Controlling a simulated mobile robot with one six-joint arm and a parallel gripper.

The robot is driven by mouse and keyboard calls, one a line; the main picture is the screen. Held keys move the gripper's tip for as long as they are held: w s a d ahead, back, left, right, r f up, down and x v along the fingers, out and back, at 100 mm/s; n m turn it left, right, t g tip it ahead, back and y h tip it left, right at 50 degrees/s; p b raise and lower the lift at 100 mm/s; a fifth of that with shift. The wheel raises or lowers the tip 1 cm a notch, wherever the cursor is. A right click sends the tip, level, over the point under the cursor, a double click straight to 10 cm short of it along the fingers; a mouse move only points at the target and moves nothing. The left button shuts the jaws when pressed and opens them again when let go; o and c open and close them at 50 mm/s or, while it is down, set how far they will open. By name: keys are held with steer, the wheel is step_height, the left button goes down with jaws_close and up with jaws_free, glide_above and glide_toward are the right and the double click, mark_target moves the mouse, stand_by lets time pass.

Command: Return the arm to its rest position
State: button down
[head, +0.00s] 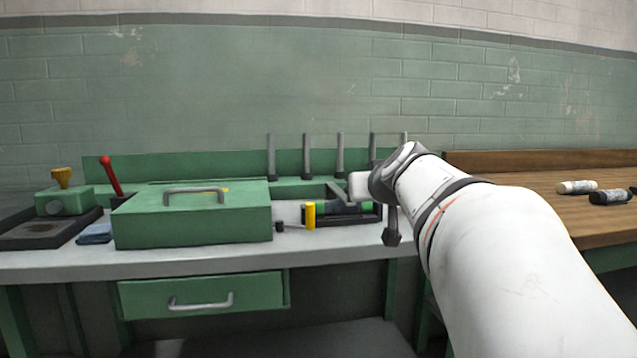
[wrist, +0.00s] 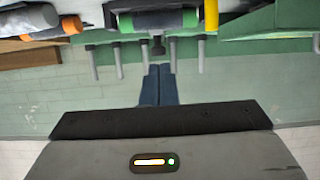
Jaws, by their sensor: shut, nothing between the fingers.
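My gripper (wrist: 158,72) shows in the wrist view as two blue-grey fingers pressed together, with nothing between them. In the head view my white arm reaches in from the lower right over the right end of the grey bench (head: 330,240). The wrist view looks upside down, with the wall below and the peg rack (wrist: 119,60) above the fingers. I cannot tell how far the fingertips are from the pegs.
A green toolbox (head: 192,218) stands on the bench, left of a yellow cylinder (head: 310,215) and a black tray (head: 345,220). A red-handled lever (head: 110,175) stands further left. The closed drawer (head: 200,296) is below.

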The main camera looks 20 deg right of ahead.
steer(key=s+a+r+n+g+y+p, duration=0.1)
steer(key=s+a+g+y+p, duration=0.2)
steer(key=a+p, duration=0.5)
steer(key=s+a+r+g+p, duration=0.15)
steer(key=s+a+p, duration=0.35)
steer(key=p, duration=0.5)
steer(key=s+a+g+p, duration=0.2)
steer(key=s+g+p, duration=0.1)
steer(key=s+p, duration=0.4)
steer(key=s+a+n+g+p, duration=0.1)
steer(key=s+a+g+p, duration=0.2)
steer(key=s+p, duration=0.5)
steer(key=shift+a+r+p, duration=0.25)
steer(key=shift+r+p, duration=0.1)
steer(key=shift+p, duration=0.3)
